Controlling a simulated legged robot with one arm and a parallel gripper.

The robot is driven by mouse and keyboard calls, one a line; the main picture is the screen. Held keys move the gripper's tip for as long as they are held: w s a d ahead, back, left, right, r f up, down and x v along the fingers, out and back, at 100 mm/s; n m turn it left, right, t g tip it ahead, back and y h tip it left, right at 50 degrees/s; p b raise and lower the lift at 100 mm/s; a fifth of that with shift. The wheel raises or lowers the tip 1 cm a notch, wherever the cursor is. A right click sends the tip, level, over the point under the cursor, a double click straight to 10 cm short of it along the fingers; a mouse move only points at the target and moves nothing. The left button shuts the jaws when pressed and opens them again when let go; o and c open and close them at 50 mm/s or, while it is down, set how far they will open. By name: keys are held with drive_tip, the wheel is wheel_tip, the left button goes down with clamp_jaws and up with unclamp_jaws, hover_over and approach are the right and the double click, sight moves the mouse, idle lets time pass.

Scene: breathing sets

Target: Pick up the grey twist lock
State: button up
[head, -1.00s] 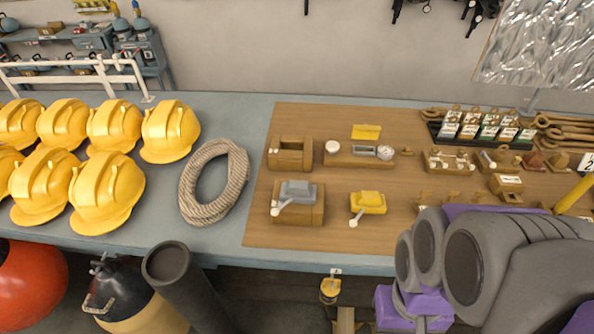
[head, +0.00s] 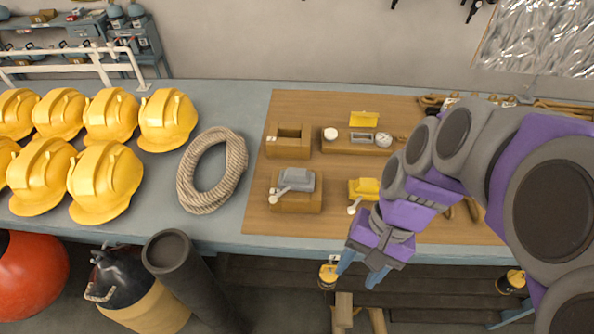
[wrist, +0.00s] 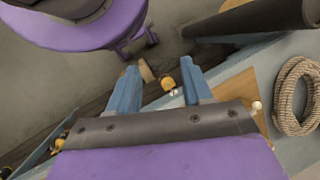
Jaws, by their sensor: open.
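The grey twist lock (head: 296,180) sits on a brown wooden block (head: 298,204) on the wooden board, its pale-tipped lever pointing to the lower left. A similar yellow lock (head: 364,188) lies to its right, partly behind my arm. My gripper (head: 360,278) is open and empty, in front of the table's front edge, below and to the right of the grey lock. In the wrist view my gripper (wrist: 165,82) shows two blue fingers spread apart with nothing between them. The grey lock cannot be made out in the wrist view.
The coiled rope (head: 212,170) lies left of the wooden board (head: 258,215), with several yellow helmets (head: 106,183) further left. An empty brown block (head: 289,141) and a gauge block (head: 355,141) stand behind. A dark tube (head: 180,270) rises before the table.

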drive_tip(key=shift+o, duration=1.3)
drive_tip(key=w+a+m+y, duration=0.3)
drive_tip(key=w+m, duration=0.1)
drive_tip(key=w, duration=0.6)
drive_tip(key=shift+y, duration=0.4)
drive_tip(key=m+t+y+p, duration=0.1)
drive_tip(key=m+t+y, duration=0.2)
drive_tip(key=m+y, duration=0.6)
approach(307, 173)
drive_tip(key=a+b, duration=0.1)
drive_tip(key=a, duration=0.2)
drive_tip(key=a+f+m+h+b, duration=0.1)
drive_tip(key=a, duration=0.3)
drive_tip(key=a+f+m+h+b, duration=0.1)
drive_tip(key=a, duration=0.3)
drive_tip(key=shift+w+a+f+b, duration=0.1)
drive_tip(key=shift+f+b, duration=0.1)
drive_tip(key=shift+b, duration=0.15)
drive_tip(key=shift+c, duration=0.2)
clamp_jaws()
